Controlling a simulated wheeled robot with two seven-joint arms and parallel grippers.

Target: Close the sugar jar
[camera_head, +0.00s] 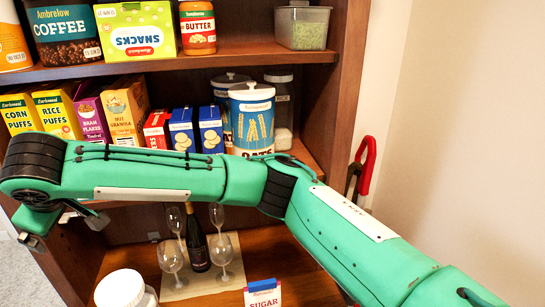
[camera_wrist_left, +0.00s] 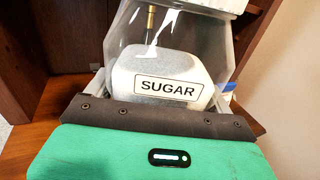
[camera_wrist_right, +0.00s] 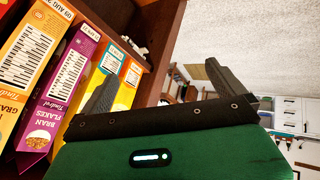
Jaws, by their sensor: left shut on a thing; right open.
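The clear sugar jar (camera_wrist_left: 215,45), labelled SUGAR and partly filled with white sugar, fills the left wrist view. My left gripper (camera_wrist_left: 160,100) is shut around its body. A white top (camera_wrist_left: 195,4) is cut off at that view's upper edge, so I cannot tell how it sits. In the head view a round white lid-like top (camera_head: 120,289) shows at the bottom edge; it appears to belong to the jar. My right gripper (camera_head: 62,230) is at the left of the hutch, away from the jar. It is open and empty in the right wrist view (camera_wrist_right: 160,75).
Wine glasses (camera_head: 171,257) and a dark bottle (camera_head: 197,244) stand on a mat behind the jar. A sugar carton (camera_head: 263,293) is to its right. Cereal boxes (camera_head: 125,110) and an oats canister (camera_head: 252,118) fill the shelf behind my right arm, which crosses the view.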

